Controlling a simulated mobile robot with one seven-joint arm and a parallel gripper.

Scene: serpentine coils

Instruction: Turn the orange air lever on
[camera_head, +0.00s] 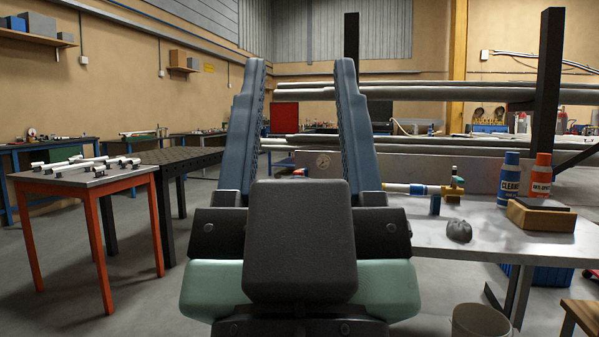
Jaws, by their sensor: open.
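My gripper (300,70) fills the middle of the view, its two long blue-grey fingers pointing up and apart with nothing between them. An orange air lever cannot be made out for certain. A small orange-red bit (299,172) shows between the fingers beyond my gripper, too small to identify. On the grey workbench (470,235) at the right lies a pipe assembly (408,188) with a white tube and blue and brass parts. A brass valve-like fitting (453,190) stands at its right end. My gripper is apart from these parts and hides some of the bench.
A bucket (480,321) stands in front. An orange-legged table (85,178) is at left, with open floor before it.

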